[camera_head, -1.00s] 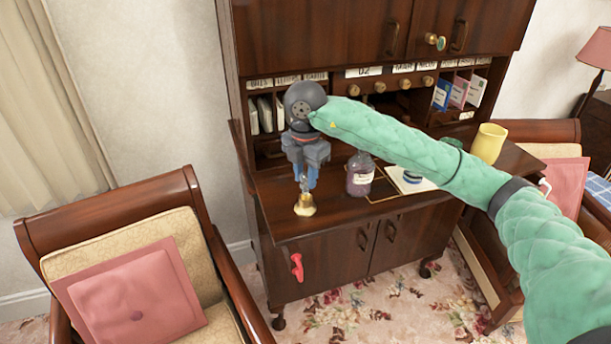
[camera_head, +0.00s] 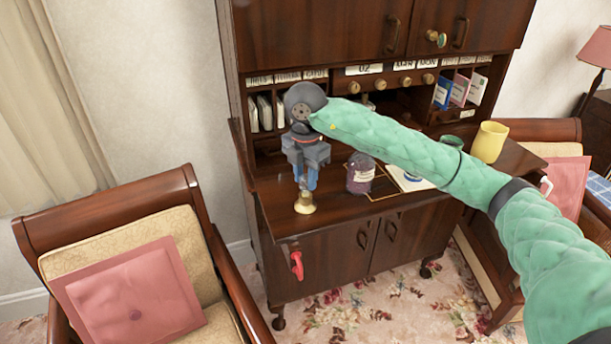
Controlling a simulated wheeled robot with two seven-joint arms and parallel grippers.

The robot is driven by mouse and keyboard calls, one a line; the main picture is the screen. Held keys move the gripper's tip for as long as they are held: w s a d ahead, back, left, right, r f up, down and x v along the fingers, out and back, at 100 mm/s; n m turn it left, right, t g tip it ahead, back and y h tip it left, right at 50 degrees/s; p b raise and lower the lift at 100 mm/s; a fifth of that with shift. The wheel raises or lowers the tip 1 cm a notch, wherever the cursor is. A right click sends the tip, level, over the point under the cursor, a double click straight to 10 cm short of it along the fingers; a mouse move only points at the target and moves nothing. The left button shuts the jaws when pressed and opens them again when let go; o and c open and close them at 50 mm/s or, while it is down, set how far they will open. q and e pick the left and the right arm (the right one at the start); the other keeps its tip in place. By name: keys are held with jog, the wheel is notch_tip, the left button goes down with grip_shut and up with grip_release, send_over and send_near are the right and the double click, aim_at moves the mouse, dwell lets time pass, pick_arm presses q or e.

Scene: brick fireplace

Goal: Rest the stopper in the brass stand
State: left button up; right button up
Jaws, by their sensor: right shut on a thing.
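The brass stand (camera_head: 305,204) sits near the left front corner of the desk's writing surface. My right gripper (camera_head: 306,186) points down directly above it, its blue fingertips close to the stand's top. It is shut on the stopper, which is mostly hidden between the fingers. I cannot tell whether the stopper touches the stand. A purple glass bottle (camera_head: 360,175) with a pale label stands to the right of the gripper. My left gripper is not in view.
The wooden desk (camera_head: 283,222) has pigeonholes with cards behind the gripper. A yellow mug (camera_head: 489,142) stands at the right, and a white paper (camera_head: 413,181) lies under my arm.

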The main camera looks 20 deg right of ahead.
aim_at(305, 174)
jog(key=shift+f+b, duration=0.7)
jog(key=shift+f, duration=0.2)
jog(key=o, duration=0.9)
jog(key=shift+r, duration=0.1)
notch_tip(305, 174, up, 6)
jog(key=shift+f+b, duration=0.25)
jog(key=shift+b, duration=0.75)
jog(key=shift+r, duration=1.1)
